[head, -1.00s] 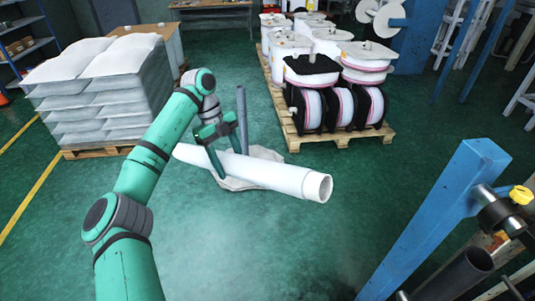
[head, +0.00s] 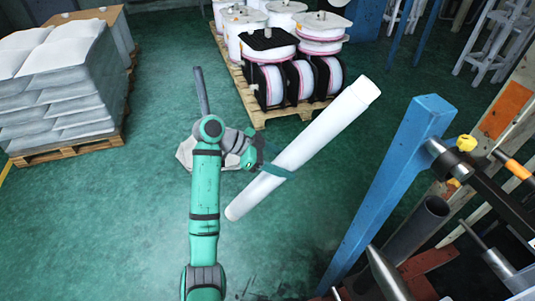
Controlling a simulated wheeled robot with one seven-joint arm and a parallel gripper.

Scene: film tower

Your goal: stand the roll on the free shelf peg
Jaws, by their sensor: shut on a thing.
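A long white roll (head: 318,140) is held off the floor by my gripper (head: 273,168). The roll slants, its far end up and to the right, its near end low at centre. One green finger crosses over the roll nearer its lower end; the other finger is mostly hidden. At the bottom right, a bare grey peg-like rod (head: 387,274) stands by the blue post, and another grey rod (head: 490,258) shows further right. A dark hollow tube (head: 424,218) is between them. I cannot tell for sure which is the free shelf peg; their bases are partly cut off.
A blue post (head: 385,195) rises between the roll and the rods. Dark bars with a yellow knob (head: 466,143) cross beside it. A pallet (head: 262,112) of spools stands behind, and stacked white sacks (head: 60,90) at left.

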